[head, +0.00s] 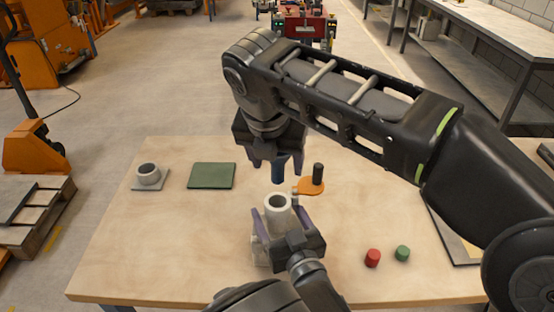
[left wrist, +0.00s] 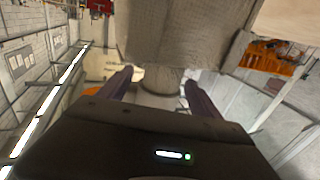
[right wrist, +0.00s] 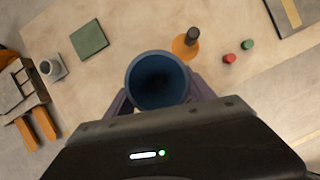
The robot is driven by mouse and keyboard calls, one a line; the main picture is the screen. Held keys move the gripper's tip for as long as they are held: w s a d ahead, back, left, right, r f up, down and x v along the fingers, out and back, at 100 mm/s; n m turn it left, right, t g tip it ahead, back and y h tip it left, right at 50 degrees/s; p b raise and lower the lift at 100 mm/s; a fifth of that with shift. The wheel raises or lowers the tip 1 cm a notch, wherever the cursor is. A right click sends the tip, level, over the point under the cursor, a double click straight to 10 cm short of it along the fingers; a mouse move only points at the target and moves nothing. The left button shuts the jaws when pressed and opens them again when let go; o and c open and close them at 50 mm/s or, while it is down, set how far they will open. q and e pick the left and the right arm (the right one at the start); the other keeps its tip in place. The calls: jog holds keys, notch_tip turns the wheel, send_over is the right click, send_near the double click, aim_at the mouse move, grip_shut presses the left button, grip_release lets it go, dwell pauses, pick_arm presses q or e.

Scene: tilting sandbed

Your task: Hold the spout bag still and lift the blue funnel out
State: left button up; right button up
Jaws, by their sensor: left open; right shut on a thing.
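The blue funnel (head: 278,172) is in my right gripper (head: 277,168), which is shut on it. In the right wrist view the funnel's round mouth (right wrist: 157,80) faces the camera. The pale spout bag (head: 262,250) stands on the table below, its round spout (head: 278,201) facing up. The funnel's lower end shows just above the spout, with a small gap in the head view. My left gripper (head: 277,222) is open, its fingers on either side of the spout's neck. In the left wrist view the neck (left wrist: 160,82) shows between the fingers, with room on both sides.
A grey cup on a plate (head: 148,175) and a green mat (head: 211,176) lie at the left. An orange paddle with a black post (head: 317,175) is right of the funnel. Red (head: 372,257) and green (head: 402,253) caps sit front right.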

pick_arm(q)
jog(key=shift+s, duration=0.1)
jog(key=v, duration=1.2)
